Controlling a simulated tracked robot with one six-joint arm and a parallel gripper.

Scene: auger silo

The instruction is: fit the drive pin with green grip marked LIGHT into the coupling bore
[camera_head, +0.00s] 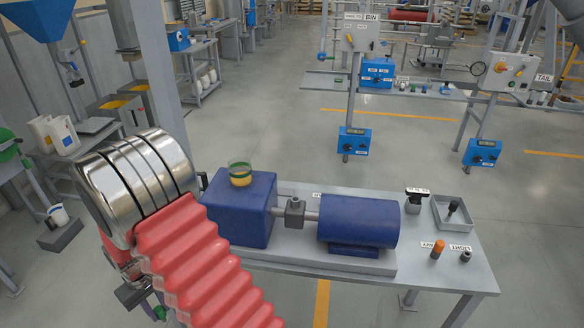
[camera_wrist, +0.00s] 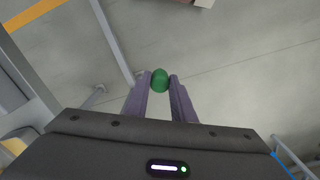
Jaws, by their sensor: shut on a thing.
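In the head view my gripper (camera_head: 152,306) hangs at the lower left, mostly hidden behind my arm. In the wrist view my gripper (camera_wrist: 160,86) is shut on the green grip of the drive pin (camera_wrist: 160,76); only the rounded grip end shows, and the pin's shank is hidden. A bit of green also shows low in the head view. The coupling (camera_head: 295,210) is a small grey block on the shaft between the blue gearbox and the blue motor. The gripper is apart from it, to its left. The bore's opening cannot be made out clearly.
The blue gearbox (camera_head: 240,207) carries a green-rimmed cup. The blue motor (camera_head: 358,220) stands right of the coupling. Farther right on the bench (camera_head: 455,280) are an orange-grip pin (camera_head: 437,249), a grey holder by the LIGHT label (camera_head: 465,256), and a tray (camera_head: 440,218) with a black-topped piece.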

